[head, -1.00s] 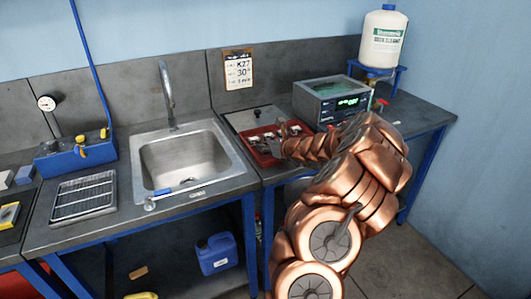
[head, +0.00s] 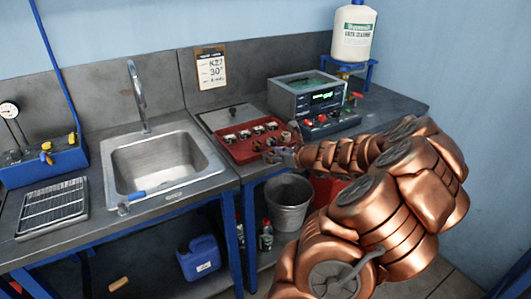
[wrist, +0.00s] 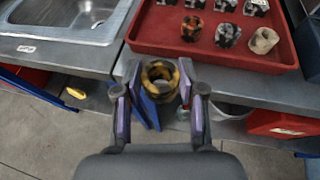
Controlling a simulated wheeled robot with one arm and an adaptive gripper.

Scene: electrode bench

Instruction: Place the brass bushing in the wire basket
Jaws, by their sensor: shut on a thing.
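The brass bushing (wrist: 160,78) is a short yellow-brown ring with dark mottling. In the wrist view it sits between the two fingertips of my gripper (wrist: 159,92), which is shut on it. In the head view my gripper (head: 281,156) is at the front edge of the bench, by the red tray's near right corner; the bushing is too small to make out there. The wire basket (head: 52,209), a shallow metal frame with thin bars, lies on the bench left of the sink, far from my gripper. It looks empty and is outside the wrist view.
The red tray (wrist: 185,48) holds several other bushings, dark, grey and tan. The sink (head: 165,165) with its tall faucet (head: 137,97) lies between tray and basket. A blue-handled tool (head: 135,196) lies at the sink's front edge. A bucket (head: 288,203) stands below.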

